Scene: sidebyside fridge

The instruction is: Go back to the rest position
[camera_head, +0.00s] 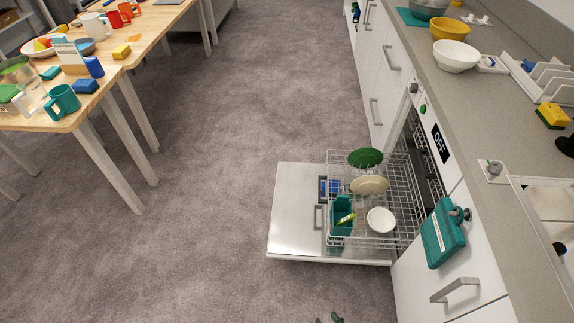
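My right gripper (329,319) shows only as two dark fingertips with green on them at the bottom edge of the head view. The tips stand apart with nothing seen between them; the rest of it is cut off. It is over the carpet, below and clear of the open dishwasher door (290,225). My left gripper is not in view. The dishwasher's rack (405,180) is pulled out over the door. It holds a green plate (365,158), a beige plate (369,185), a white bowl (381,220) and a teal cutlery basket (341,228).
A counter (440,70) with bowls and a white dish rack (545,80) runs along the right. A teal pouch-like item (442,235) hangs on the cabinet front. A wooden table (120,68) with mugs and other items stands at upper left. The carpet (220,150) between is clear.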

